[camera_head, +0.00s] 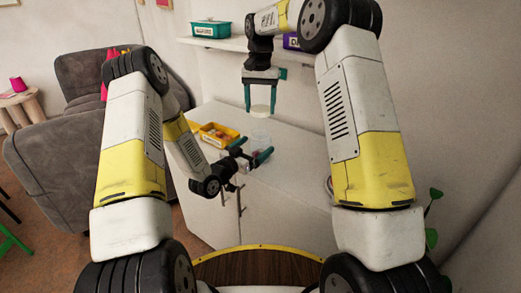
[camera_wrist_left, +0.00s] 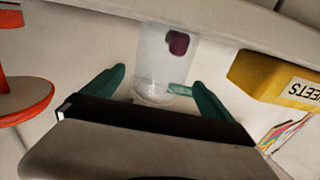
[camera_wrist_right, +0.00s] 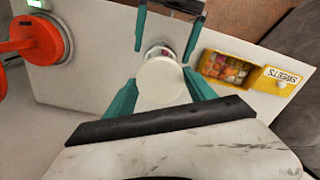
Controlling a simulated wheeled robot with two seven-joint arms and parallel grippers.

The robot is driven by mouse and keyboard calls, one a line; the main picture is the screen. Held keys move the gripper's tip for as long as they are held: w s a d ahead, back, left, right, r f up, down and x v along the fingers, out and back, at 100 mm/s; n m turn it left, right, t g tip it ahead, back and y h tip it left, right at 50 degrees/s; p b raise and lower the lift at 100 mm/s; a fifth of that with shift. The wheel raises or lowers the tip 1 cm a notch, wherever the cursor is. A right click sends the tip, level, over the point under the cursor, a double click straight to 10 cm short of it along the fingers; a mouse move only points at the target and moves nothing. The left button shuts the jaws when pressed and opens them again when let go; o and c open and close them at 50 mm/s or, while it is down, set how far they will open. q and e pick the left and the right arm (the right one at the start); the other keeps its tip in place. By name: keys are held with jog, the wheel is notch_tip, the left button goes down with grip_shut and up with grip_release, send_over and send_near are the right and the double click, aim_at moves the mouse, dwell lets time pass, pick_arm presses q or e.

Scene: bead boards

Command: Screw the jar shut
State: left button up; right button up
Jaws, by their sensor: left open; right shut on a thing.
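The clear jar (camera_head: 262,137) stands upright on the white counter with a dark red item inside; it also shows in the left wrist view (camera_wrist_left: 152,65). My left gripper (camera_head: 253,160) is open, its teal fingers on either side of the jar's near side in the left wrist view (camera_wrist_left: 160,90). Whether they touch the jar I cannot tell. My right gripper (camera_head: 261,108) is shut on the round white lid (camera_head: 260,110) and holds it level above the jar, apart from it. In the right wrist view the lid (camera_wrist_right: 162,84) hides much of the jar.
A yellow bin (camera_head: 216,137) labelled sweets stands left of the jar. An orange-red stand (camera_wrist_right: 38,38) is on the other side. A wall shelf (camera_head: 225,43) with a teal box (camera_head: 210,29) is behind my right gripper.

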pick_arm(q)
jog(key=shift+x, duration=1.85)
jog(key=shift+c, duration=0.5)
grip_shut()
pick_arm(e)
jog(key=shift+f, duration=2.5)
jog(key=shift+f, duration=0.85)
jog(key=shift+f, duration=0.6)
